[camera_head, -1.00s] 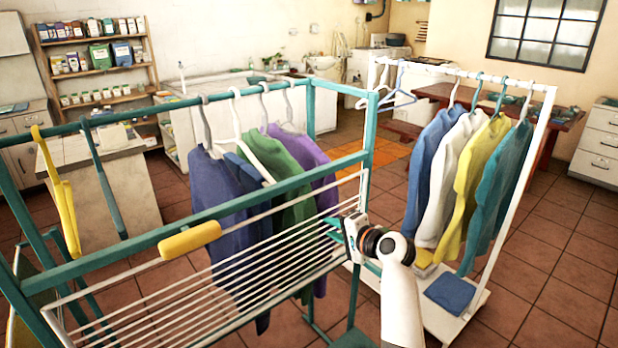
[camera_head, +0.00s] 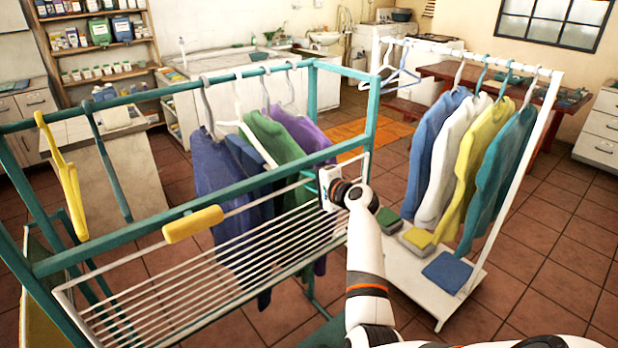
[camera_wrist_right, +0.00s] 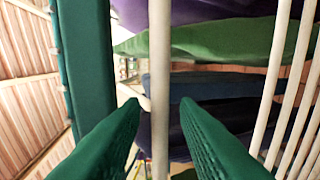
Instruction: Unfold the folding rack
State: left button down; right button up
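The folding rack's white wire panel (camera_head: 215,277) hangs slanted from the front of a teal frame (camera_head: 180,230). A white bar with a yellow grip (camera_head: 193,224) runs along its upper side. My right gripper (camera_head: 318,188) is at the right end of the panel, near that bar. In the right wrist view its green fingers (camera_wrist_right: 160,108) are open, with a white bar (camera_wrist_right: 160,60) between them and gaps on both sides. I cannot tell how deep the bar sits between the fingers. My left gripper is not in view.
Purple, green and blue garments (camera_head: 285,140) hang inside the teal frame, behind the panel. A yellow hanger (camera_head: 62,178) hangs at its left. A white clothes rail (camera_head: 505,70) with garments and folded cloths stands to the right of my arm. Tiled floor (camera_head: 555,240) is clear at far right.

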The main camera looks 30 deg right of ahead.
jog(key=shift+w+f, duration=0.1)
jog(key=shift+w, duration=0.2)
jog(key=shift+c, duration=0.3)
grip_shut()
jog(key=shift+a, duration=0.1)
